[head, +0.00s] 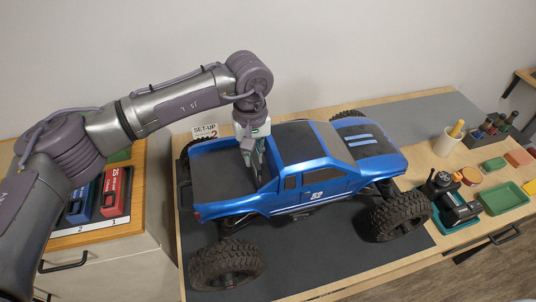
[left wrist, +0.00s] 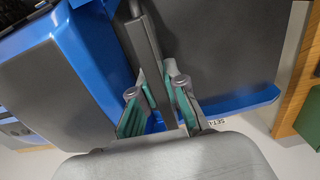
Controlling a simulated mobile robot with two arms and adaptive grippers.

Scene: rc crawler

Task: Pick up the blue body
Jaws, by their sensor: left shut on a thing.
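The blue body (head: 330,172) is a pickup shell with a dark roof, side windows, white stripes and an open dark bed. It sits over the crawler's chassis and big black wheels (head: 400,217); I cannot tell whether there is a gap under it. My left gripper (head: 257,165) reaches down into the bed just behind the cab. In the left wrist view its teal-padded fingers (left wrist: 162,112) close around a grey bar of the blue body (left wrist: 95,60). The far rear wheel is mostly hidden. My right gripper is not in view.
The crawler stands on a dark mat (head: 330,272) on a wooden table. A "SET-UP 2" sign (head: 205,131) stands behind; red and blue boxes (head: 115,190) lie at left.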

